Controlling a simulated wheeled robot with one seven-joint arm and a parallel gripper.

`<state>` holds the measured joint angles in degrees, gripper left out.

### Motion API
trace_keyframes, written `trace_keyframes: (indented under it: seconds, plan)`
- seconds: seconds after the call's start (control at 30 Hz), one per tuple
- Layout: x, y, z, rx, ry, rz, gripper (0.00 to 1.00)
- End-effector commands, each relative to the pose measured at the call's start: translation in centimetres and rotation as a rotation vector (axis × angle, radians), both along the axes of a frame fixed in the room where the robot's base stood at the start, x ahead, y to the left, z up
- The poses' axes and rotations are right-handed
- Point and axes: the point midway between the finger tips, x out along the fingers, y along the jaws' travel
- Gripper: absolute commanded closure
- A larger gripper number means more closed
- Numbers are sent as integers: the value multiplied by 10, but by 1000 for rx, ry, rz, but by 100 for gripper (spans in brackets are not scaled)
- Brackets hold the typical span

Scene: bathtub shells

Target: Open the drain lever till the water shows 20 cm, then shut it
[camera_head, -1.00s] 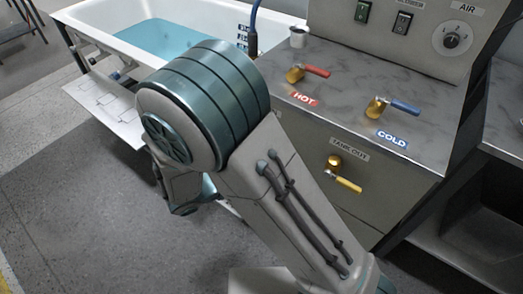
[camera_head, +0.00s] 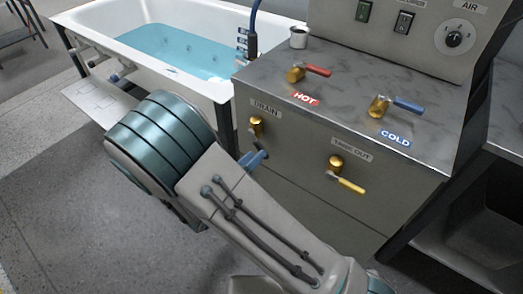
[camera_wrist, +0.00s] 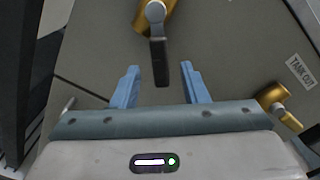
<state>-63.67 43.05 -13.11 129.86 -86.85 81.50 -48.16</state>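The drain valve (camera_head: 256,126) is a brass fitting under the DRAIN label on the grey cabinet front. In the wrist view its dark lever (camera_wrist: 159,62) hangs from the brass body, its lower end in line with the gap between my fingers. My gripper (camera_wrist: 160,88) is open, with one blue finger on each side of the lever and space showing on both sides. In the head view, a blue finger (camera_head: 256,158) shows just below the valve; my arm hides the rest. The white tub (camera_head: 90,22) holds blue water (camera_head: 175,50). Its depth cannot be read.
The tank-out valve (camera_head: 336,163) with a yellow handle is right of the drain. The hot lever (camera_head: 316,70) and cold lever (camera_head: 405,104) sit on the counter. A metal cup (camera_head: 299,38) and small blue-and-white labels (camera_head: 243,42) stand near the tub's end.

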Motion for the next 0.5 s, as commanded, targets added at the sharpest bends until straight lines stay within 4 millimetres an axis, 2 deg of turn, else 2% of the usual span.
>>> trace_keyframes:
  seconds: [0.2, 0.5]
  plan:
    - [25, -20, -1, 1, 0, -3, 60]
    - [34, -26, 0, 1, 0, -1, 60]
